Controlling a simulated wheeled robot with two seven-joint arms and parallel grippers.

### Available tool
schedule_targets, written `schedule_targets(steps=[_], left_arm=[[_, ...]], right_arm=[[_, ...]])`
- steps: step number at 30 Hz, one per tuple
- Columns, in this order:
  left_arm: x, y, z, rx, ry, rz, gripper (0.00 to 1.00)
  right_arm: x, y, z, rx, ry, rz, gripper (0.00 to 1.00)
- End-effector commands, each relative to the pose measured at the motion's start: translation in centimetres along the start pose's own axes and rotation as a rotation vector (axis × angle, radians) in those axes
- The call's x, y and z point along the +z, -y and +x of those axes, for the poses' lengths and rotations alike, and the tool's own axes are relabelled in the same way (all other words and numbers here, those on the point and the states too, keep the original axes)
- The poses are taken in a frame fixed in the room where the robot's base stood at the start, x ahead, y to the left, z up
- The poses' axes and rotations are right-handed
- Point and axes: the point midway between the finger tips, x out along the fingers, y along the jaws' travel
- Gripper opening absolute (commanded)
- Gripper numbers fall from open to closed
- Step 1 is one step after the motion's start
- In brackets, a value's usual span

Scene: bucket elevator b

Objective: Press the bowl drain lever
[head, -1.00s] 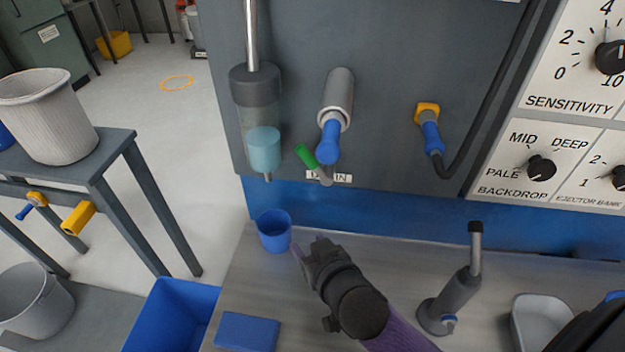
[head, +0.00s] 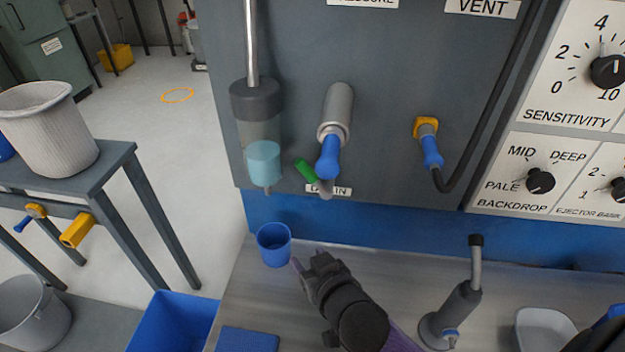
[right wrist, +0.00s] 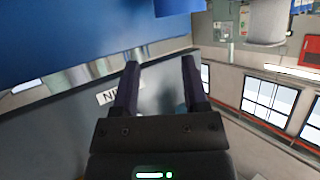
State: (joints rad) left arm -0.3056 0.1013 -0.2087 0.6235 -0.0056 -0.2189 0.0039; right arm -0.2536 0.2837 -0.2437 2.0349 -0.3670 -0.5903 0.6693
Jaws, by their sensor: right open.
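The drain lever (head: 306,171) has a green grip and sits low on the dark grey panel, tilted up to the left. The DRAIN label (head: 341,190) beside it is partly covered. The clear bowl (head: 263,160) with teal liquid hangs just left of the lever. My right gripper (head: 309,260) is open and empty over the bench, below the lever and apart from it. In the right wrist view its two fingers (right wrist: 160,64) stand apart, with part of a label (right wrist: 108,97) beside the left finger. My left gripper is out of view.
A blue cup (head: 274,245) stands on the bench just left of my right gripper. A blue-handled valve (head: 329,157) is right of the lever. A grey upright hand lever (head: 462,300) stands on the bench to the right. A blue bin (head: 172,322) is at lower left.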

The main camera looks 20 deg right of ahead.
Motion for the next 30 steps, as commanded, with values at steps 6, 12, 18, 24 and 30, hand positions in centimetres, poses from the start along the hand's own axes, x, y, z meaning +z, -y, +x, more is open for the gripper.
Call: schedule_targets(steps=[6, 12, 18, 24, 30], left_arm=[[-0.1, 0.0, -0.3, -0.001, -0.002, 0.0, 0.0], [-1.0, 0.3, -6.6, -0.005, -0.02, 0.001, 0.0], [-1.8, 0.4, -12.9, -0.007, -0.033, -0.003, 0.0], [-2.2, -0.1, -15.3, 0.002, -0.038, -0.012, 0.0], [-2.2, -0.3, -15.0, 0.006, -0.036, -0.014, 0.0]], right_arm=[[-0.3, 0.0, -0.2, 0.002, -0.001, -0.025, 0.4], [-5.9, 0.6, -3.5, 0.06, -0.013, -0.66, 0.0], [-11.4, 1.2, -7.2, 0.152, 0.027, -1.567, 0.0], [-13.5, 1.6, -8.8, 0.201, 0.08, -2.051, 0.0], [-13.3, 1.6, -8.8, 0.207, 0.089, -2.118, 0.0]])
